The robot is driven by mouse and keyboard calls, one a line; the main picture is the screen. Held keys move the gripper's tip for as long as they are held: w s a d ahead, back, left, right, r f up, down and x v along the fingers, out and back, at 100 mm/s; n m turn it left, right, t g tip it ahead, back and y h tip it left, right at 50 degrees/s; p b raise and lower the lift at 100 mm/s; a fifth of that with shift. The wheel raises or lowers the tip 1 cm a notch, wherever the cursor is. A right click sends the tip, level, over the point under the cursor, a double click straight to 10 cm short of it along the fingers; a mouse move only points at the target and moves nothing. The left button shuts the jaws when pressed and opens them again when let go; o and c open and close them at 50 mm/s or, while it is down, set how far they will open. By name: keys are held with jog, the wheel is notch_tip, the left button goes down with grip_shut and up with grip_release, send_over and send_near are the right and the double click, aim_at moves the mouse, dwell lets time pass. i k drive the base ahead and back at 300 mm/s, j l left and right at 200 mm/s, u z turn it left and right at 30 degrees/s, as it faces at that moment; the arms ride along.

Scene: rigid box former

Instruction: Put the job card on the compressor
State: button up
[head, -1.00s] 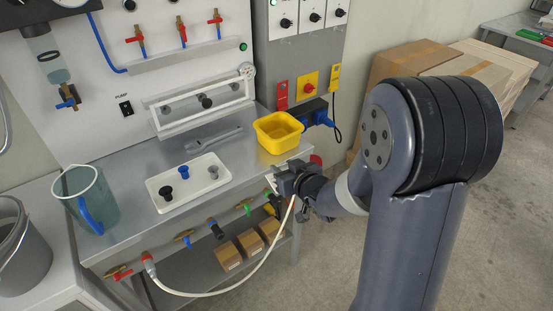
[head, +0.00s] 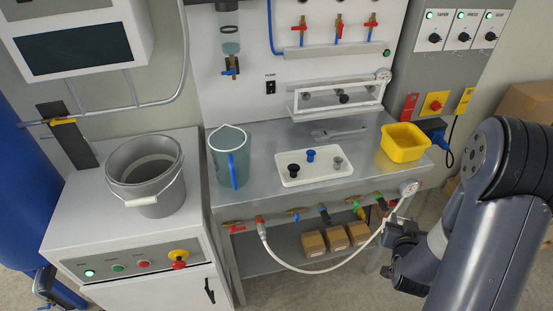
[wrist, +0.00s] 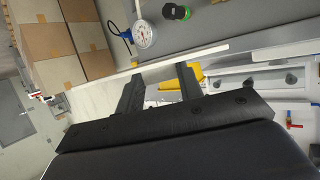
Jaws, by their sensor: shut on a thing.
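My gripper (wrist: 160,84) is shut on a thin, pale flat card, which I take to be the job card (wrist: 212,51). The card lies across both fingertips, seen nearly edge-on in the wrist view. In the head view my gripper (head: 402,236) is in front of the steel bench's right end, and the card cannot be made out clearly. At the left is a white cabinet (head: 72,222) with a button panel, and beside it a blue tank (head: 30,190). No label shows which of these is the compressor.
A grey bucket (head: 155,192) stands on the cabinet top, with bare surface around it. The steel bench (head: 262,160) holds a blue-handled jug (head: 229,160), a white tray (head: 300,177) and a yellow bin (head: 404,150). A hose (head: 325,268) hangs along the bench front.

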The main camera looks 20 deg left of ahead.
aim_at(105, 213)
jog(key=k+j, duration=0.15)
jog(key=j, duration=0.2)
jog(key=k+j, duration=0.15)
jog(key=j, duration=0.2)
jog(key=k+j, duration=0.2)
jog(key=j, duration=0.15)
jog(key=k+j, duration=0.15)
jog(key=j, duration=0.2)
jog(key=k+j, duration=0.15)
jog(key=j, duration=0.2)
